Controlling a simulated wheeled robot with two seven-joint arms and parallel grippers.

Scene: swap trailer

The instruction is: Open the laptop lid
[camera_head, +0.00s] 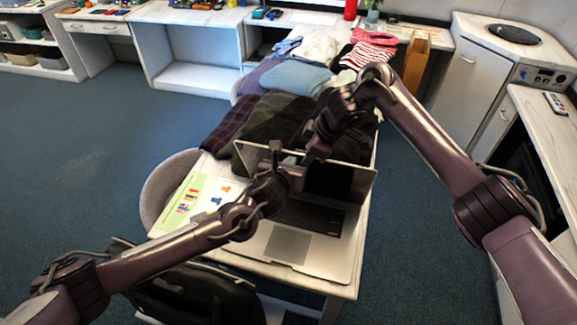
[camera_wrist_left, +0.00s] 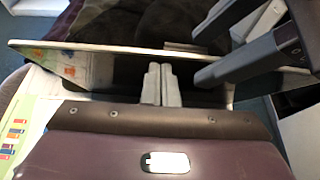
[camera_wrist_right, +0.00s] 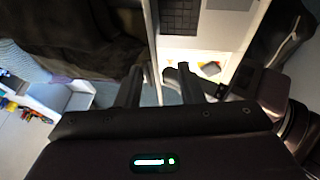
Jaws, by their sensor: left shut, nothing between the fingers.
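The laptop stands on the table with its lid (camera_head: 345,180) raised steeply above its base (camera_head: 318,258). The keyboard and touchpad show. My left gripper (camera_head: 296,178) is shut and empty on the screen side of the lid. In the left wrist view its fingers (camera_wrist_left: 161,84) are side by side before the dark screen; I cannot tell if they touch it. My right gripper (camera_head: 312,154) is at the lid's top edge. Its fingers (camera_wrist_right: 158,88) are apart, with the thin lid edge seen between them. The left arm hides part of the screen and keyboard.
Folded clothes (camera_head: 270,125) lie just behind the lid. A paper with coloured pictures (camera_head: 200,200) lies left of the laptop. A grey chair (camera_head: 165,185) stands at the table's left, and a dark chair is at the front. A counter (camera_head: 545,130) is on the right.

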